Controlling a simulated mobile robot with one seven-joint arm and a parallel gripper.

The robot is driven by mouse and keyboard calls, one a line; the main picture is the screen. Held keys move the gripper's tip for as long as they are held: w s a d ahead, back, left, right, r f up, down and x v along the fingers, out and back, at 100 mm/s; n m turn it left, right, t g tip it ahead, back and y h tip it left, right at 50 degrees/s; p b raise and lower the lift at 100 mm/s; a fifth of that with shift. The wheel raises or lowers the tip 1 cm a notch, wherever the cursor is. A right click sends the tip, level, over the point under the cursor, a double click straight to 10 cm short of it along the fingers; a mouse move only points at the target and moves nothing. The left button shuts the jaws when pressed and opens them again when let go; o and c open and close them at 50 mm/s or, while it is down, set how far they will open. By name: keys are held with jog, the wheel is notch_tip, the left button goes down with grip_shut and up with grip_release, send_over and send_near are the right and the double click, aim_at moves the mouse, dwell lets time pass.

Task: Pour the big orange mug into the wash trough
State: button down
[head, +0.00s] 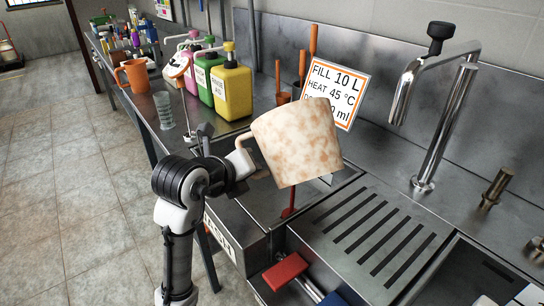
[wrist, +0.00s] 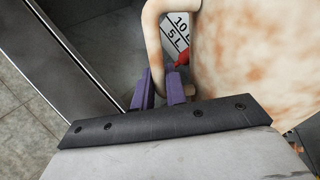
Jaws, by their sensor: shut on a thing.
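A large cream mug with orange-brown blotches (head: 297,145) hangs above the wash trough (head: 262,208), leaning to the left in the head view. My gripper (wrist: 160,92) is shut on its handle (wrist: 153,40), with purple fingers at the handle's lower end. The mug's body (wrist: 240,50) fills the right of the wrist view. Its opening and contents are hidden, and no stream shows. A plain orange mug (head: 133,76) stands upright on the counter at the far left, away from my gripper. The trough's inside wall carries a 10 L and 5 L scale (wrist: 177,35).
A clear glass (head: 164,110) stands near the counter's front edge. Yellow (head: 231,90), green and pink jugs stand behind it. A sign (head: 336,88) is behind the held mug. A slotted drainboard (head: 375,238) and a tap (head: 440,120) are on the right.

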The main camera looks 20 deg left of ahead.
jog(key=shift+s+d+n+g+h+p, duration=0.2)
jog(key=shift+n+g+h+p, duration=0.45)
jog(key=shift+p, duration=2.4)
jog(key=shift+s+f+n+g+h+p, duration=0.1)
jog(key=shift+n+g+h+p, duration=0.25)
jog(key=shift+p, duration=1.35)
jog(key=shift+f+g+h+p, duration=0.15)
jog(key=shift+g+p, duration=0.35)
jog(key=shift+p, duration=1.2)
jog(key=shift+w+a+r+n+g+h+p, duration=0.3)
jog(key=shift+w+a+r+g+h+p, duration=0.3)
jog(key=shift+p, duration=0.7)
jog(key=shift+w+f+n+g+p, duration=0.15)
jog(key=shift+n+g+p, duration=0.15)
jog(key=shift+p, duration=0.15)
jog(key=shift+d+f+b, duration=0.1)
jog(key=shift+b, duration=0.5)
jog(key=t+b, duration=0.1)
jog(key=b, duration=0.1)
jog(key=s+d+f+m+t+y+b, duration=0.1)
jog(key=b, duration=0.2)
jog(key=shift+s+f+m+y, duration=0.1)
jog(key=shift+s+m+y, duration=0.15)
jog(key=shift+m, duration=0.05)
jog(key=shift+r+t, duration=0.3)
jog(key=shift+r, duration=0.1)
